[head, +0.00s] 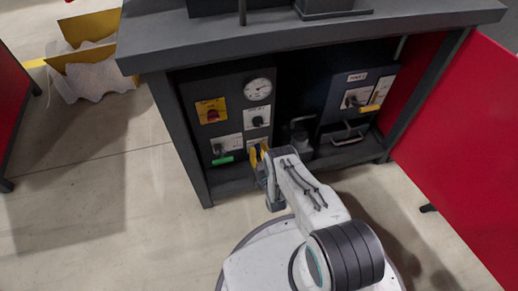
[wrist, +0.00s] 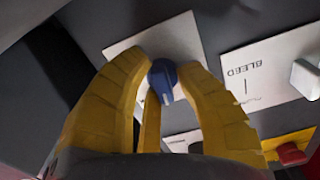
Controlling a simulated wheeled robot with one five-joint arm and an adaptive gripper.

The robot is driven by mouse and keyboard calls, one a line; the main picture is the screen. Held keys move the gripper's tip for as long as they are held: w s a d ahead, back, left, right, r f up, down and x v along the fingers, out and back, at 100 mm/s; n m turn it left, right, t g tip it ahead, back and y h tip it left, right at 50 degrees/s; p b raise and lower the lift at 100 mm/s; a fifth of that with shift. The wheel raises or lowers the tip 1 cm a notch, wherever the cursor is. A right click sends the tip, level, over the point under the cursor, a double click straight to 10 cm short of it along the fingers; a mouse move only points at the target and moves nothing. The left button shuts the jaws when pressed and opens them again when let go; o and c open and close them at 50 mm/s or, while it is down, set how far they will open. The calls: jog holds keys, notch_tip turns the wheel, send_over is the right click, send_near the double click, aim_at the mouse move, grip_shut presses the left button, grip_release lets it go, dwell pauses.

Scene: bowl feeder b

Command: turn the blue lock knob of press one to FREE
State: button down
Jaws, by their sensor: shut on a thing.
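The blue lock knob (wrist: 162,82) sits on a pale plate (wrist: 180,42) in the wrist view. A white mark on the knob points down in the picture. The plate's lettering cannot be read, so I cannot tell which word the mark points to. My gripper (wrist: 164,68) has its yellow fingers shut on the knob, one tip on each side. In the head view my gripper (head: 259,155) is at the lower front of the left panel (head: 231,92) inside the bench. The blue knob is hidden there behind my fingers.
A plate marked BLEED (wrist: 262,68) with a white lever (wrist: 306,78) is right of the knob. A red and yellow part (wrist: 290,151) lies below it. The left panel has a gauge (head: 257,88), a red switch (head: 212,115) and a green handle (head: 223,161). Red panels flank the bench.

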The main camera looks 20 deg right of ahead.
aim_at(259, 130)
jog(key=shift+d, duration=0.2)
dwell(0.3)
jog(key=c, duration=1.1)
grip_release()
jog(key=shift+o, duration=0.2)
jog(key=shift+a+r, duration=0.1)
jog(key=shift+r, duration=0.35)
notch_tip(259, 130, up, 8)
jog(key=shift+f, duration=0.1)
jog(key=shift+r, duration=0.65)
